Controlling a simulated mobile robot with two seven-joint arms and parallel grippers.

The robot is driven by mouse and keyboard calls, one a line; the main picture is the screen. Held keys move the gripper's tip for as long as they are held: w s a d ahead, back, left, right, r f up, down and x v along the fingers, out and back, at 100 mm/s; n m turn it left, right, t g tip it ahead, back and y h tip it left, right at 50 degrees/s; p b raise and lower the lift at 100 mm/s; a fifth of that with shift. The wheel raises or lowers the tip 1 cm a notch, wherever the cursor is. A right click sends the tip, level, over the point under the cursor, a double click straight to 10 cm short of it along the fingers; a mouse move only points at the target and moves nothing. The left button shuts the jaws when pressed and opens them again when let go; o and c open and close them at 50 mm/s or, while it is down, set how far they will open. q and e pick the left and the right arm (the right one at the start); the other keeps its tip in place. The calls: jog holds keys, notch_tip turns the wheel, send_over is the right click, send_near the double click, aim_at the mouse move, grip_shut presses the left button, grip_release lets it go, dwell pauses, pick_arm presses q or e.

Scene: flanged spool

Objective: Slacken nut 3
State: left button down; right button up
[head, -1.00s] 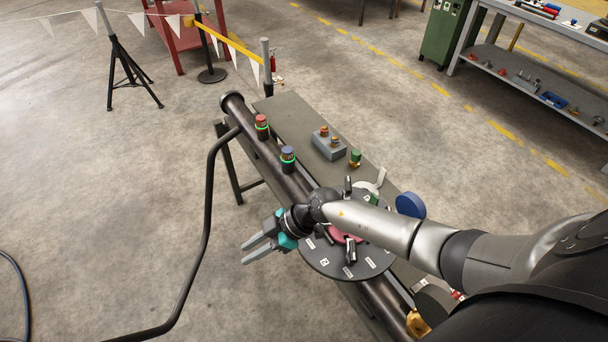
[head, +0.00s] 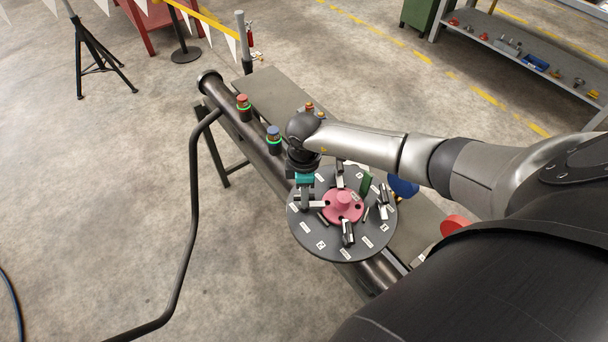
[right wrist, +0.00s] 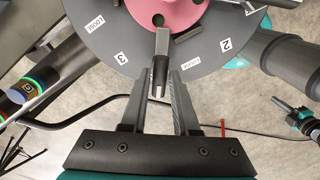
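Several grey metal levers stand around the hub. In the right wrist view the flange (right wrist: 205,45) carries the labels "3" (right wrist: 121,57) and "2" (right wrist: 226,44). A slotted grey lever (right wrist: 160,65) points out from the hub between these labels, nearer the "3". My right gripper (head: 308,197) is over the flange's left edge. In the wrist view my right gripper (right wrist: 158,82) is open, its fingers either side of the lever's end; contact is unclear. My left gripper is out of view.
A red-topped beacon (head: 243,107) and a blue-topped beacon (head: 274,138) stand on the pipe (head: 222,95). A bent black tube (head: 194,190) rises left of it. A grey bench (head: 265,92) runs behind. Open floor lies to the left.

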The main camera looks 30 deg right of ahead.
notch_tip(320, 180, down, 3)
jog(key=shift+r+b, duration=0.1)
jog(key=shift+b, duration=0.95)
jog(key=n+b, duration=0.4)
jog(key=n, duration=0.3)
jog(key=shift+r, duration=0.2)
jog(key=n+b, duration=0.2)
jog(key=shift+n, duration=0.3)
jog(key=n+b, duration=0.2)
jog(key=n, duration=0.1)
jog(key=shift+n, duration=0.4)
jog(key=shift+r+n, duration=0.1)
jog(key=shift+n, duration=0.5)
jog(key=shift+n+b, duration=0.3)
jog(key=shift+n, duration=0.9)
jog(key=n+b, duration=0.1)
jog(key=n, duration=0.4)
jog(key=shift+n, duration=0.3)
jog(key=m+p, duration=0.1)
jog(key=m, duration=0.1)
jog(key=shift+r+m, duration=0.2)
jog(key=shift+m, duration=0.2)
notch_tip(320, 180, up, 7)
jog(key=p, duration=0.5)
jog(key=shift+f, duration=0.1)
